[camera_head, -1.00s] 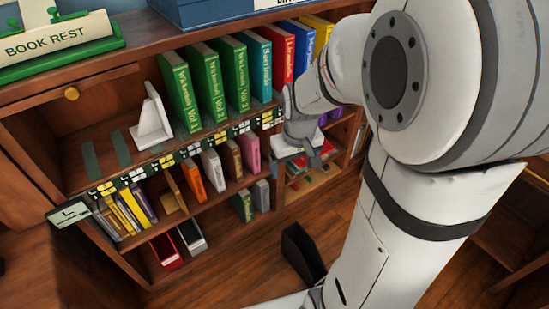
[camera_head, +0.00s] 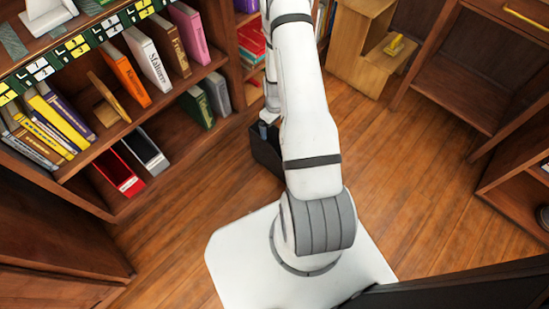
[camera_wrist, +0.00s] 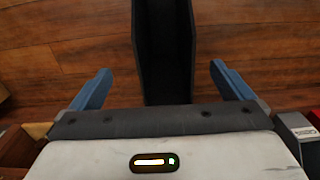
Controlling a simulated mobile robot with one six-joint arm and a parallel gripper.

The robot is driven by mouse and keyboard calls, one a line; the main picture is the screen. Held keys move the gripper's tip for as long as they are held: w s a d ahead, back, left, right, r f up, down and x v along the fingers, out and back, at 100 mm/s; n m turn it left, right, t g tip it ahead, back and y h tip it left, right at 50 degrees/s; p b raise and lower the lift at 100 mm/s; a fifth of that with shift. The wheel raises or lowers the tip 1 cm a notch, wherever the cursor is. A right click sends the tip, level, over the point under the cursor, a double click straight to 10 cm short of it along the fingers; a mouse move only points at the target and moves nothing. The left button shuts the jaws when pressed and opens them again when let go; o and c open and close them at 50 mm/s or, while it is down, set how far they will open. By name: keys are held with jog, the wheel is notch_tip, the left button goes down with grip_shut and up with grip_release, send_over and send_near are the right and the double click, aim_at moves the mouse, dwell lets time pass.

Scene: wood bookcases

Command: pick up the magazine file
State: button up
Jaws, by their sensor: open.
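The black magazine file (camera_head: 264,154) stands on the wood floor in front of the bookcase, partly hidden behind my arm in the head view. In the wrist view the black magazine file (camera_wrist: 163,50) shows its open, hollow side, between and beyond my two blue fingers. My gripper (camera_wrist: 162,82) is open, with one finger on each side of it and visible gaps between. In the head view my gripper is mostly hidden by my arm, just above the file. I cannot tell how far above it the fingertips are.
A red file box (camera_head: 119,172) and a white-edged one (camera_head: 147,150) stand on the bookcase's bottom shelf. Several books fill the shelf above. A wooden step-like unit (camera_head: 362,52) stands at the back. The floor (camera_head: 390,170) to the right is clear.

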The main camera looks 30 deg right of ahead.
notch_tip(320, 180, down, 8)
jog(key=b, duration=0.3)
jog(key=shift+s+a, duration=0.25)
jog(key=shift+s, duration=0.05)
jog(key=shift+c, duration=0.2)
jog(key=c, duration=1.5)
